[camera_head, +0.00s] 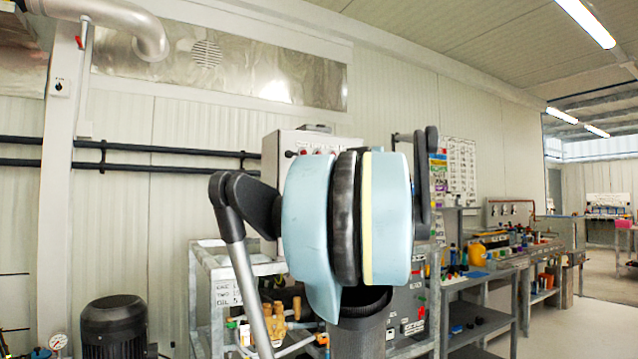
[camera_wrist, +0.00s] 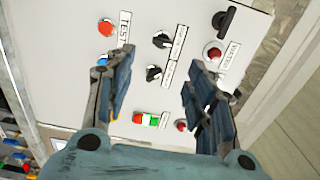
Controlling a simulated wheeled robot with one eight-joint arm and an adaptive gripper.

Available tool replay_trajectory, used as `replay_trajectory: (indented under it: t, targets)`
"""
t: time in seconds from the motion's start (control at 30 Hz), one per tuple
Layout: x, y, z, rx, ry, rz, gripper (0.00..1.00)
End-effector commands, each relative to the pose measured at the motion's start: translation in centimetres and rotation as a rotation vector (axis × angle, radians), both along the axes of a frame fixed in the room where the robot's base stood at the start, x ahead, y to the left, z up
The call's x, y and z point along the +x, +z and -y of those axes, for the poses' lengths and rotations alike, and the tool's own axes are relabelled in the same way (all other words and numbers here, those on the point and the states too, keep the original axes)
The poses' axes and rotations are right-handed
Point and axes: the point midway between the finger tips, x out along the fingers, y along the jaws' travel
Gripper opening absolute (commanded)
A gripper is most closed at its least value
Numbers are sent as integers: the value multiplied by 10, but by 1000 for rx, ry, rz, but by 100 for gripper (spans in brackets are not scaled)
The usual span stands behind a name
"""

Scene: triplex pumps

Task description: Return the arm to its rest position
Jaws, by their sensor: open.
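My gripper (camera_wrist: 161,58) shows in the wrist view with its two dark blue-grey fingers spread apart and nothing between them. It faces a light grey control panel (camera_wrist: 75,90) that appears tilted in the picture. I cannot tell the gap between fingertips and panel. My light blue and black arm fills the middle of the head view and hides part of what is behind it. I cannot make out the gripper in that view.
In the head view, a dark motor (camera_head: 114,328) stands lower left. A workbench (camera_head: 505,262) with tools runs along the right wall. Open floor (camera_head: 590,325) shows lower right.

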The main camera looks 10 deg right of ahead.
Motion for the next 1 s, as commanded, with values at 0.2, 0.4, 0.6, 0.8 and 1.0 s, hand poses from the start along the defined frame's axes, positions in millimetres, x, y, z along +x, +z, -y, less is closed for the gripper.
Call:
replay_trajectory:
  t: [0.2,0.4,0.6,0.8,1.0]
  targets:
    - [0,0,0,0,0,0,50]
    - [0,0,0,0,0,0,50]
    - [-7,-23,-16,-57,43,-23,50]
    - [-41,-111,-67,-267,199,-113,50]
    - [-91,-218,-106,-506,369,-228,50]
